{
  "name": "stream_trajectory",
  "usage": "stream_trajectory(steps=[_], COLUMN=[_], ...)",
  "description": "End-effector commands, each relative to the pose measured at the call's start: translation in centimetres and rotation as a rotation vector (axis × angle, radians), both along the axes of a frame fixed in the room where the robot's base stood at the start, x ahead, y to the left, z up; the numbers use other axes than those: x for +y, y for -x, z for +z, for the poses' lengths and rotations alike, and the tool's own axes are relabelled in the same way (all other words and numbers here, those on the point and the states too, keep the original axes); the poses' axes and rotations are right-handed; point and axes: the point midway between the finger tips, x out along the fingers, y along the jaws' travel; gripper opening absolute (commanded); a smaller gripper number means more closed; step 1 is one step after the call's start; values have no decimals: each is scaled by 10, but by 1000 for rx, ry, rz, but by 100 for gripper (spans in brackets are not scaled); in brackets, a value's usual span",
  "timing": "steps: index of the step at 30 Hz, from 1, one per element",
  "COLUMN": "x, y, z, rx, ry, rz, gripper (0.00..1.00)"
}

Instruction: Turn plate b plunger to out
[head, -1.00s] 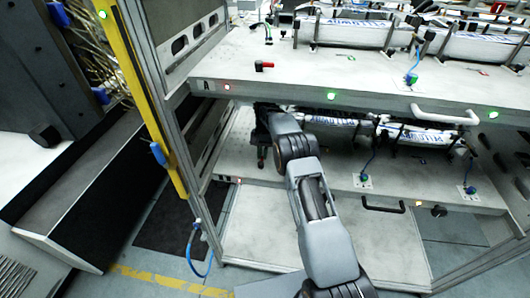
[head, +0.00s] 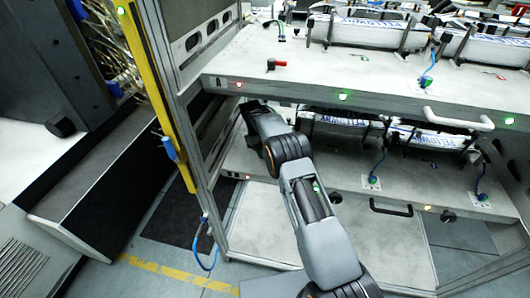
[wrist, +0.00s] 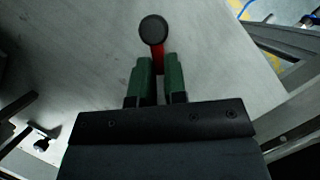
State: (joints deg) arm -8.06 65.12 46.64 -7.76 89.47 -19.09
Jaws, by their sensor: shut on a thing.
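In the wrist view, my gripper (wrist: 160,85) has its two green fingers shut on the red lever of the plate b plunger (wrist: 157,52). The plunger's round black knob (wrist: 153,29) stands out beyond the fingertips, over the pale plate. In the head view my arm reaches under the upper plate towards the left part of the lower plate (head: 262,168). My fingers and this plunger are hidden there behind my arm and the upper plate.
The upper plate, marked A (head: 300,86), overhangs my wrist and has its own red plunger (head: 276,64). Long racks (head: 432,136) stand on the lower plate to the right. A frame post (head: 180,90) is close on the left.

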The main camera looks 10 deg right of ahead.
Motion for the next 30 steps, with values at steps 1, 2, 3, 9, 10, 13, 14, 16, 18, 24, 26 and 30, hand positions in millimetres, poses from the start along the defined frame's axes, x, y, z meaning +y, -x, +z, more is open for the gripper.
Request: stream_trajectory(steps=[1, 2, 3, 9, 10, 13, 14, 16, 18, 24, 26, 30], x=[2, 2, 2, 5, 5, 6, 6, 6, 6, 6, 6, 6], y=[0, 1, 1, 3, 3, 3, 3, 3, 3, 3, 3, 3], z=[1, 1, 1, 1, 1, 0, 0, 0, 0, 0, 0, 0], rx=[-1, -1, -1, -1, -1, -2, -2, -2, -2, -2, -2, -2], ry=[0, -1, 0, -1, -1, 0, -1, 0, 0, -1, -1, -1], rz=[26, 42, 61, 132, 139, 157, 161, 167, 170, 172, 172, 171], gripper=[0, 0, 0, 0, 0, 0, 0, 0, 0, 0, 0, 18])
